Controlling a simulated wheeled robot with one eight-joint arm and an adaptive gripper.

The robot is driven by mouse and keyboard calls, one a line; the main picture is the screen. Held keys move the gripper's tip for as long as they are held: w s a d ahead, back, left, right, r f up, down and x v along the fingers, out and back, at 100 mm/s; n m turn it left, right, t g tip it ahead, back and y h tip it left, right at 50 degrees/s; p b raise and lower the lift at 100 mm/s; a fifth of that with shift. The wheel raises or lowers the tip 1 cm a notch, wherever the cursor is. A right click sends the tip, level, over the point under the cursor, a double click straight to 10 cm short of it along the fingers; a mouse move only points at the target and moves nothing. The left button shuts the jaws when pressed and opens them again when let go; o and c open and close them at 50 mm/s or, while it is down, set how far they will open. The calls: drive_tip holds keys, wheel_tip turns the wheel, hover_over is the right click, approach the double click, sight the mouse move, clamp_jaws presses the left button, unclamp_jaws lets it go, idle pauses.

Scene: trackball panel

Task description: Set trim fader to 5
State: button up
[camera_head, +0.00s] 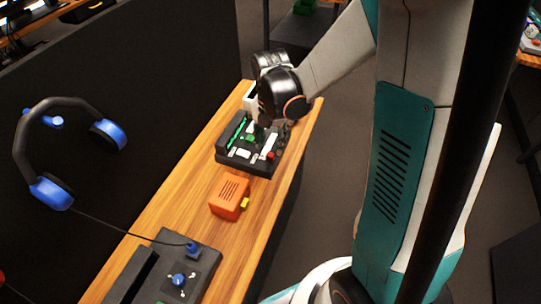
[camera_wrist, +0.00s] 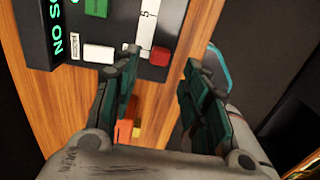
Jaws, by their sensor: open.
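The dark control panel (camera_head: 236,161) stands on the wooden bench in the head view; part of it shows at the top of the wrist view (camera_wrist: 72,20). A white strip with dark marks (camera_wrist: 147,22), which looks like a fader scale, runs along the panel; it also shows in the head view (camera_head: 268,146). Its numbers are too small to read. I cannot make out which part is the trim fader's knob. My gripper (camera_wrist: 161,58) is open and empty, with its fingers near the panel's edge by the strip and a red button (camera_wrist: 159,56).
The panel also carries a green button (camera_wrist: 96,7), a white button (camera_wrist: 98,52) and a green-lit display (camera_wrist: 59,30). An orange box (camera_head: 229,197), a dark joystick box (camera_head: 195,262) and blue headphones (camera_head: 50,192) are nearby. Bare wood (camera_head: 195,175) lies beside the panel.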

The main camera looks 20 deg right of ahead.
sight(271, 154)
drive_tip(key=shift+f+b, duration=0.8)
drive_tip(key=shift+f, duration=1.95)
drive_tip(key=shift+c, duration=0.6)
clamp_jaws()
